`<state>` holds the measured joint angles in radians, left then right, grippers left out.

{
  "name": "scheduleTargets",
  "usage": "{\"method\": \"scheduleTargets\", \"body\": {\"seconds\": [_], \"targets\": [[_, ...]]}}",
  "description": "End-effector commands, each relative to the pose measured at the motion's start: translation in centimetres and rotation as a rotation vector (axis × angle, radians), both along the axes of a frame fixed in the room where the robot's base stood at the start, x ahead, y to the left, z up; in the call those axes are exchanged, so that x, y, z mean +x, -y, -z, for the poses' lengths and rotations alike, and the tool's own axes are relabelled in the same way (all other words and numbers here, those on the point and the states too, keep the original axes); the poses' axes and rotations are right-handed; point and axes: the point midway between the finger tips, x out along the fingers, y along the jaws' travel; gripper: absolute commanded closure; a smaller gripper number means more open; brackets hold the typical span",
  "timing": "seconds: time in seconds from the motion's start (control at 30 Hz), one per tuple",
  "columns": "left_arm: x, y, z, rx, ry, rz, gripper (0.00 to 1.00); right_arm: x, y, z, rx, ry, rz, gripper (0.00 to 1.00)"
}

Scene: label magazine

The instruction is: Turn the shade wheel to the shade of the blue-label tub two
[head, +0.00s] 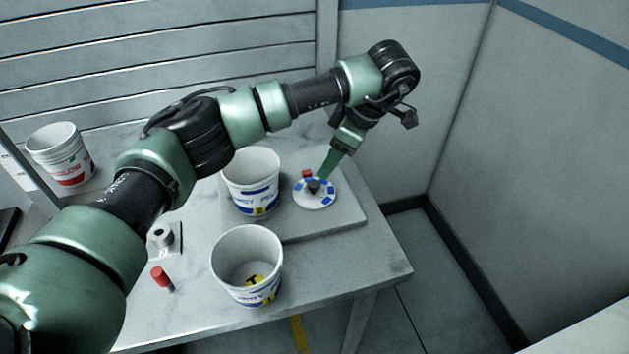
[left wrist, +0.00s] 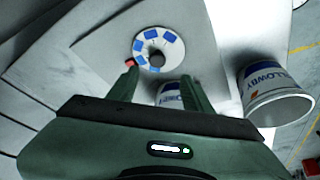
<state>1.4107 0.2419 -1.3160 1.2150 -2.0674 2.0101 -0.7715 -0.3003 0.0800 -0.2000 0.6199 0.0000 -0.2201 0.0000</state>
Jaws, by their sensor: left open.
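The shade wheel (head: 309,203) is a white disc with several blue patches and a dark centre knob (head: 313,186). A small red block (head: 306,173) is at its rim. It also shows in the left wrist view (left wrist: 176,50). My left gripper (head: 325,174) is open at the wheel, pointing down; in the wrist view the knob appears just beyond and between its fingertips. I cannot tell whether they touch it. One blue-label tub (head: 250,172) stands left of the wheel, another (head: 247,262) nearer the front. I cannot tell which is tub two. My right gripper is out of view.
The wheel sits on a raised grey board (head: 335,222) on the table (head: 385,268). A red-label tub (head: 62,153) stands at the back left. A red peg (head: 160,276) and a small grey fixture (head: 164,240) are at the left front. Walls stand behind and right.

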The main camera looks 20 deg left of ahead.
Motion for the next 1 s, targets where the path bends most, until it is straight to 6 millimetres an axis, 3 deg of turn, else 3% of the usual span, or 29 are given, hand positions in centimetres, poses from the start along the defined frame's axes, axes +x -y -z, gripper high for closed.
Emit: {"method": "scheduleTargets", "body": {"seconds": [0.07, 0.23, 0.6, 1.0], "targets": [[0.0, -0.1, 1.0, 0.001, 0.0, -0.001, 0.5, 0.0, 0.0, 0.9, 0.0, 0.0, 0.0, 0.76], [0.0, -0.5, 2.2, -0.002, -0.004, -0.001, 0.5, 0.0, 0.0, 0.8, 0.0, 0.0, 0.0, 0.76], [0.1, -2.6, 7.0, -0.001, -0.004, -0.002, 0.5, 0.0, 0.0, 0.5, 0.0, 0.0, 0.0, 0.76], [0.2, -3.0, 8.0, 0.0, 0.0, 0.0, 0.5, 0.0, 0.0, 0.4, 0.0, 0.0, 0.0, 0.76]]}}
